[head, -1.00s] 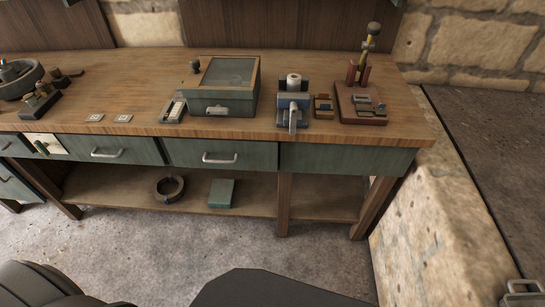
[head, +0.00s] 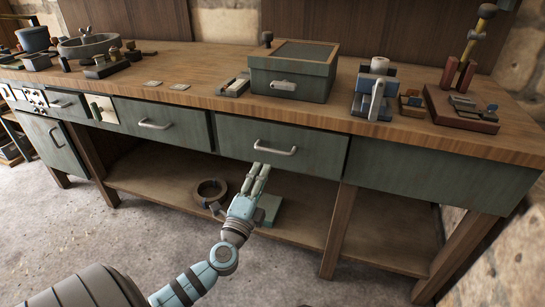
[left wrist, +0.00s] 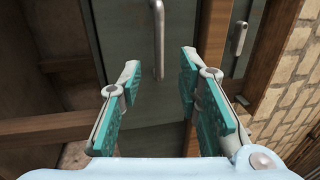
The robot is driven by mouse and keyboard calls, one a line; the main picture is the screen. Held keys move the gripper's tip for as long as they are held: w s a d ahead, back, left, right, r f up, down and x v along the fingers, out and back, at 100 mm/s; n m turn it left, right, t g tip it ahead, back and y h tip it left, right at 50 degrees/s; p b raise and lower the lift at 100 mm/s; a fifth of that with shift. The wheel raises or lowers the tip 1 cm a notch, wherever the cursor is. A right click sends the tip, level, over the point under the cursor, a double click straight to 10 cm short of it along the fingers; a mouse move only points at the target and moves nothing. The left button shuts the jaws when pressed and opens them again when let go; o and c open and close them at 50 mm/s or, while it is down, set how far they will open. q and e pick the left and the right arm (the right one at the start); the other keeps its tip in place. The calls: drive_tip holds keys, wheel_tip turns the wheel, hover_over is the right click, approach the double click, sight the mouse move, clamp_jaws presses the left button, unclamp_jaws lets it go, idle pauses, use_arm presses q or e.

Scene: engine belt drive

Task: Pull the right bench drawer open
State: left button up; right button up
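The right bench drawer (head: 310,154) has a green front and looks flush with the bench. Its metal bar handle (head: 275,147) is at the middle of the front; it also shows in the left wrist view (left wrist: 158,40). My left gripper (head: 260,168) is just below and in front of this handle in the head view. In the left wrist view its two teal-padded fingers (left wrist: 158,75) are spread apart with nothing between them, and the handle is beyond the fingertips. My right gripper is out of view.
Another handled drawer (head: 160,124) is to the left, and a plain green panel (head: 420,180) to the right. A ring (head: 209,190) and a green block (head: 269,207) lie on the lower shelf (head: 150,180). A green box (head: 292,85) stands on the bench top.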

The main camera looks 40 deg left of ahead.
sight(273, 151)
use_arm(q)
drive_tip(key=x, duration=1)
clamp_jaws()
